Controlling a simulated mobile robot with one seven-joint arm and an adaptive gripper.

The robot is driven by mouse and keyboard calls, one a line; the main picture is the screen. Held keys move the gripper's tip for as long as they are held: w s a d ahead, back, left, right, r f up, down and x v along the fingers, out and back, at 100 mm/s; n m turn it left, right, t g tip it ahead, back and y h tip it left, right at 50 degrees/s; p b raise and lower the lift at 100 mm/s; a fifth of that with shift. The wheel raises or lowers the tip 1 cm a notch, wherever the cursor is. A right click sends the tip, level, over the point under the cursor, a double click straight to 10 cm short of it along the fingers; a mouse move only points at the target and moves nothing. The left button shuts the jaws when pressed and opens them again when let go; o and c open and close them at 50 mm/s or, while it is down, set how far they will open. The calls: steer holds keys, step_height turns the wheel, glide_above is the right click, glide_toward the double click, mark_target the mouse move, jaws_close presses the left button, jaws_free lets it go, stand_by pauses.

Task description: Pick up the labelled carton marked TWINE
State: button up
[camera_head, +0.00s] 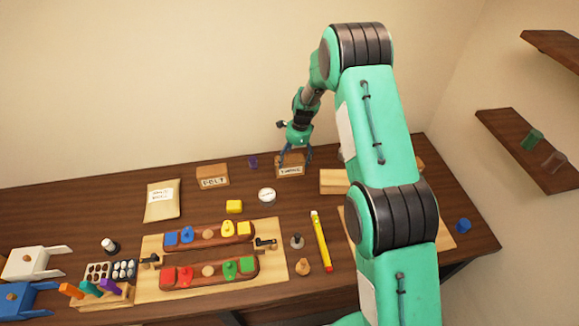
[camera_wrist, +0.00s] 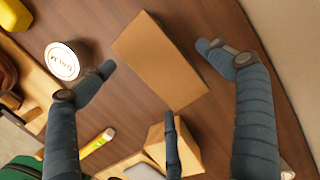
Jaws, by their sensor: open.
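The brown carton marked TWINE (camera_head: 290,173) stands near the back edge of the table, its white label facing the front. My gripper (camera_head: 296,154) is just above it, pointing down, its fingers spread at the carton's top. In the wrist view the carton (camera_wrist: 160,58) shows a plain brown top between the spread fingertips of my open gripper (camera_wrist: 170,68). Its label is out of sight there. I cannot tell whether any finger touches it.
A round white tin marked BALM (camera_wrist: 62,60) lies left of the carton. A carton marked BOLT (camera_head: 213,178) stands further left, a small purple piece (camera_head: 253,162) between. A yellow stick (camera_head: 321,240) lies in front.

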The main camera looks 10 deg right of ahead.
mark_target(290, 167)
steer(key=shift+s+a+f, duration=0.1)
steer(key=shift+a+f, duration=0.1)
steer(key=shift+f, duration=0.65)
steer(key=shift+w+a+f, duration=0.1)
steer(key=shift+a+f, duration=0.1)
steer(key=shift+f, duration=0.6)
steer(key=shift+s+a+f, duration=0.1)
steer(key=shift+a+f, duration=0.1)
steer(key=shift+f, duration=0.65)
steer(key=c, duration=1.5)
